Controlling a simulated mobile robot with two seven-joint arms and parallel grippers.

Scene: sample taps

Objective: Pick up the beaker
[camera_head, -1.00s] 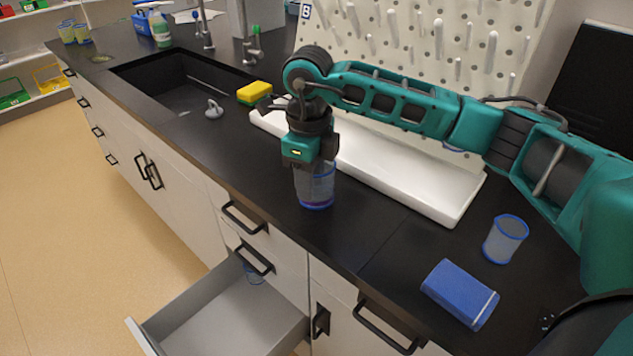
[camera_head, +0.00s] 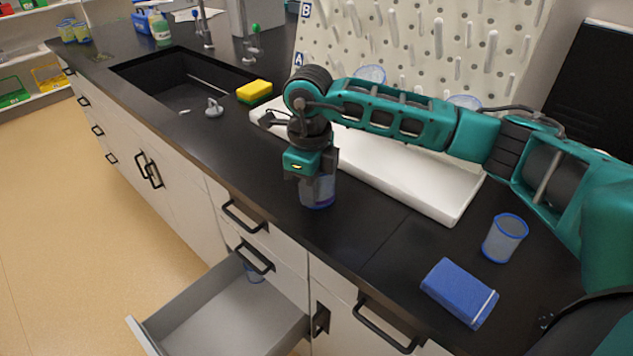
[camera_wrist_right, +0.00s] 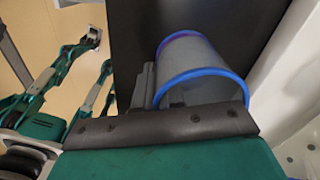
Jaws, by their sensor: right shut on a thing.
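The beaker (camera_head: 318,194) is clear with a blue rim and stands upright on the black counter near its front edge. My right gripper (camera_head: 316,178) reaches down over it from above and is shut on it, hiding its upper part. In the right wrist view the beaker (camera_wrist_right: 197,72) sits at the gripper, its blue rim facing the camera. My left gripper does not show in the head view.
Another blue-rimmed beaker (camera_head: 505,238) and a blue box (camera_head: 459,293) stand on the counter at right. A white tray (camera_head: 440,207) lies below the pegboard (camera_head: 410,35). A sponge (camera_head: 254,91) lies beside the sink (camera_head: 185,85). A drawer (camera_head: 225,318) stands open below.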

